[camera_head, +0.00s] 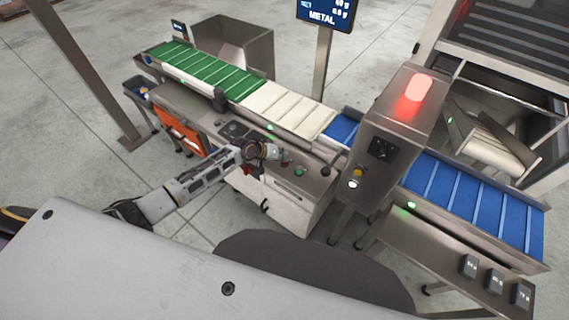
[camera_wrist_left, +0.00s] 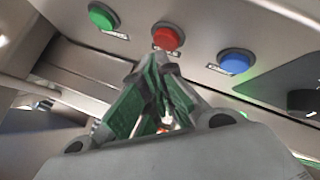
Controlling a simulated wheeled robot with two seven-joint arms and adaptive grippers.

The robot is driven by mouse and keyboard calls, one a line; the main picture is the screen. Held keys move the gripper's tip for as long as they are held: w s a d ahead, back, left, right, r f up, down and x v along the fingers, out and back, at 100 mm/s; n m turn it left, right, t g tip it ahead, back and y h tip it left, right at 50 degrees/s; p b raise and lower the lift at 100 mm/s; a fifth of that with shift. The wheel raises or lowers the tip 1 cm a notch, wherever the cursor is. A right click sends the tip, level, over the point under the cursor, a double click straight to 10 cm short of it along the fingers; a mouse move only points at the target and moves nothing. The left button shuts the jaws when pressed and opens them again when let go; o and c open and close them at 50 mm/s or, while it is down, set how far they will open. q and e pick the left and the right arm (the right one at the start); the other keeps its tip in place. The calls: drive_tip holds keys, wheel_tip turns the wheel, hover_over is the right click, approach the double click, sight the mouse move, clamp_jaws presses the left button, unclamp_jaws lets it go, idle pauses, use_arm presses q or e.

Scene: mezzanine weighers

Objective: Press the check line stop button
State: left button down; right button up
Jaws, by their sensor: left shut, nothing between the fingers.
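In the left wrist view a red button (camera_wrist_left: 167,37) sits on a pale metal panel, between a green button (camera_wrist_left: 102,16) and a blue button (camera_wrist_left: 236,61). Each has a small label too blurred to read. My left gripper (camera_wrist_left: 152,66) is shut and empty, its tips just below the red button in the picture. I cannot tell whether they touch the panel. In the head view my left gripper (camera_head: 277,153) is over the control panel of the conveyor line, hiding part of it. A green button (camera_head: 299,172) shows to its right. My right gripper is out of view.
Behind the panel run a green belt (camera_head: 205,72), a cream belt (camera_head: 287,108) and a blue belt (camera_head: 470,203). A metal housing (camera_head: 385,150) with a lit red lamp (camera_head: 419,87) stands right of the panel. An orange bin (camera_head: 178,130) is at left. Open floor lies in front.

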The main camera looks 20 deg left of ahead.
use_arm(q)
drive_tip(key=shift+f, duration=0.2)
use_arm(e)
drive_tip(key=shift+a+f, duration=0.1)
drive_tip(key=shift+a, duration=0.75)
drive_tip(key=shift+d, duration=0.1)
use_arm(q)
drive_tip(key=shift+f, duration=0.15)
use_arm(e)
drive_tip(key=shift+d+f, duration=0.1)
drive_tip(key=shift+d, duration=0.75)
